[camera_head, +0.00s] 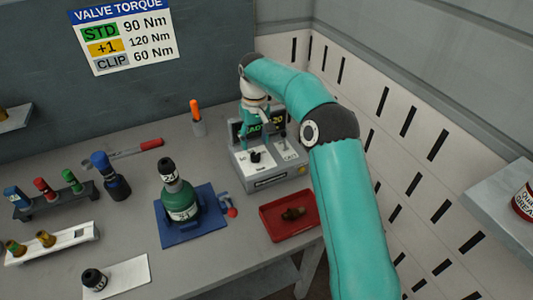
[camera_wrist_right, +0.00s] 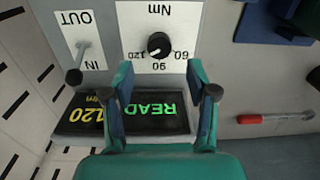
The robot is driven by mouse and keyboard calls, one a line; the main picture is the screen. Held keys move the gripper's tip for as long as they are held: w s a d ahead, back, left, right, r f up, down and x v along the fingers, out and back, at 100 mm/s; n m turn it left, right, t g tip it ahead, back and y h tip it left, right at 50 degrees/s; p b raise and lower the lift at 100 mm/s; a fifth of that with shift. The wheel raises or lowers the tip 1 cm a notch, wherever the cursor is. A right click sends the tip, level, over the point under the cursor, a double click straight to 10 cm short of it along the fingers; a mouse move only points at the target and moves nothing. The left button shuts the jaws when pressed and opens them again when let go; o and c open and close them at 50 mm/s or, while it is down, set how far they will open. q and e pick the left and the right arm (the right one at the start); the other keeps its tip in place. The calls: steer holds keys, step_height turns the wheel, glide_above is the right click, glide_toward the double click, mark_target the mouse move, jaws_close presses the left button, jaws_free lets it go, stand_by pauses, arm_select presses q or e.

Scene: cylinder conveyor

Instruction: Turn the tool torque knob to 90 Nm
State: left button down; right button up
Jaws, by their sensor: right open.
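The torque knob (camera_wrist_right: 158,44) is a small black dial on a white plate marked 60, 90 and 120 Nm, upside down in the right wrist view. A small light mark on it seems to face the 120 side. It also shows on the grey station in the head view (camera_head: 256,157). The display (camera_wrist_right: 130,115) reads 120 in yellow and READY, partly hidden, in green. My right gripper (camera_wrist_right: 160,72) is open and empty, its fingers apart on either side, short of the knob in the picture. It hangs over the station in the head view. My left gripper is not in view.
An IN/OUT lever (camera_wrist_right: 82,62) stands beside the knob plate. The wall sign (camera_head: 122,33) lists STD 90, +1 120 and CLIP 60 Nm. A green bottle-shaped item (camera_head: 180,200) stands on a blue base, and a red tray (camera_head: 270,228) lies in front of the station.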

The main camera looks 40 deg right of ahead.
mark_target(255, 154)
step_height(255, 154, down, 6)
steer(key=b, duration=0.4)
steer(key=shift+r+b, duration=0.1)
steer(key=shift+b, duration=0.3)
jaws_close()
